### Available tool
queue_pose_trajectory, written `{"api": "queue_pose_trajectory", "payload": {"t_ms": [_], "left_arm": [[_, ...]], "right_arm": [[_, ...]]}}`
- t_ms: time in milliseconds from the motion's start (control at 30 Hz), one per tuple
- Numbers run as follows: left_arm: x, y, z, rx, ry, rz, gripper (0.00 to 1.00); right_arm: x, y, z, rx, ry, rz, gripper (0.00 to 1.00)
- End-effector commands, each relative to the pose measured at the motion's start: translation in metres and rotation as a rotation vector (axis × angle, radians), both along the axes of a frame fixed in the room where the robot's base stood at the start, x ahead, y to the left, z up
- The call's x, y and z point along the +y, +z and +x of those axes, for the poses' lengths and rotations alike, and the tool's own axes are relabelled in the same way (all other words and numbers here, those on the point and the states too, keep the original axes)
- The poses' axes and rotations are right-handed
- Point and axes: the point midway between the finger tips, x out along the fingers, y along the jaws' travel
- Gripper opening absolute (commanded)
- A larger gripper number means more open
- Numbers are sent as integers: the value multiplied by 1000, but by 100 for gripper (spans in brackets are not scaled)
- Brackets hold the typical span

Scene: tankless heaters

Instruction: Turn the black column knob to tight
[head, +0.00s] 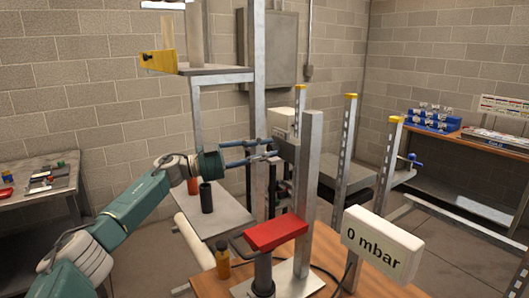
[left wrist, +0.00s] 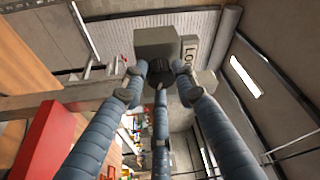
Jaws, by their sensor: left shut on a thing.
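My left gripper (head: 273,147) reaches in from the left, its blue fingers beside the grey block (head: 288,149) on the metal column (head: 308,185). In the left wrist view its fingertips (left wrist: 160,72) are closed around a dark round knob (left wrist: 159,77), in front of a grey block (left wrist: 168,41). The fingers hide part of the knob, and its turn position cannot be read. In the head view the knob is too small and covered to make out clearly. My right gripper is not in view.
A red plate (head: 276,233) juts out below. A white display (head: 381,246) reads "0 mbar". An amber bottle (head: 223,258) stands on the wooden table (head: 325,245). A black cylinder (head: 206,197) stands below my arm. Metal posts with yellow caps (head: 350,97) stand to the right.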

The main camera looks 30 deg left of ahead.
Motion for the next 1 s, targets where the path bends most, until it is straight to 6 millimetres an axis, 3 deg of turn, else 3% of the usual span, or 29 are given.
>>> {"api": "queue_pose_trajectory", "payload": {"t_ms": [33,767,800,867,1000], "left_arm": [[2,11,0,-23,5,11,2],[1,11,0,-56,3,87,2],[1,11,0,-56,3,87,32],[1,10,0,-55,3,88,44],[0,7,0,-50,1,90,45]], "right_arm": [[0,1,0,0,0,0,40],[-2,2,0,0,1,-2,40],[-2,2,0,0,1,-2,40],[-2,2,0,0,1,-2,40],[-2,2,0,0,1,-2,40]]}}
